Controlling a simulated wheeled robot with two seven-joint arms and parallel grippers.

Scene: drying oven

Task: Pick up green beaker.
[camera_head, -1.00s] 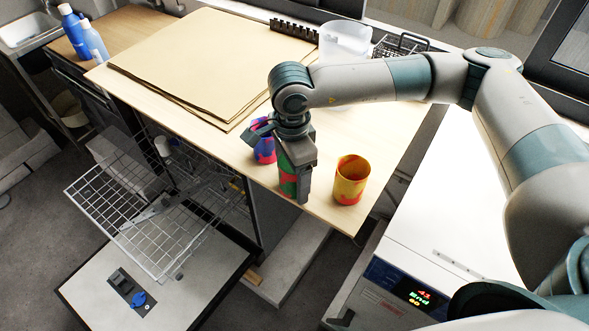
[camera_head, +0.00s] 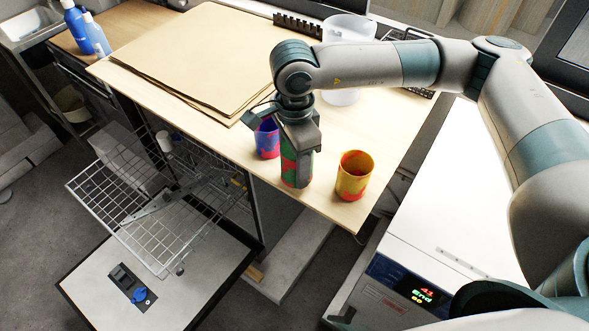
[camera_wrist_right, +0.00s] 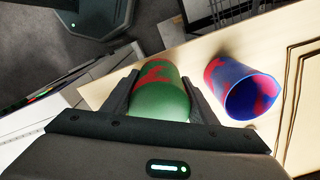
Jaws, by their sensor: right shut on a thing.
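The green beaker with red patches (camera_head: 290,172) is upright at the front edge of the wooden tabletop, partly hidden by my right gripper (camera_head: 301,165). The right gripper points down from above and is shut on it. In the right wrist view the beaker (camera_wrist_right: 160,95) sits between the two fingers of the gripper (camera_wrist_right: 160,98). I cannot tell whether its base touches the table. My left gripper is not in view.
A blue and red beaker (camera_head: 267,141) stands just left of the green one, and a yellow and red beaker (camera_head: 354,177) just right. Cardboard sheets (camera_head: 190,60) lie behind. An open dishwasher rack (camera_head: 140,225) is below left. A drying oven (camera_head: 400,290) is at lower right.

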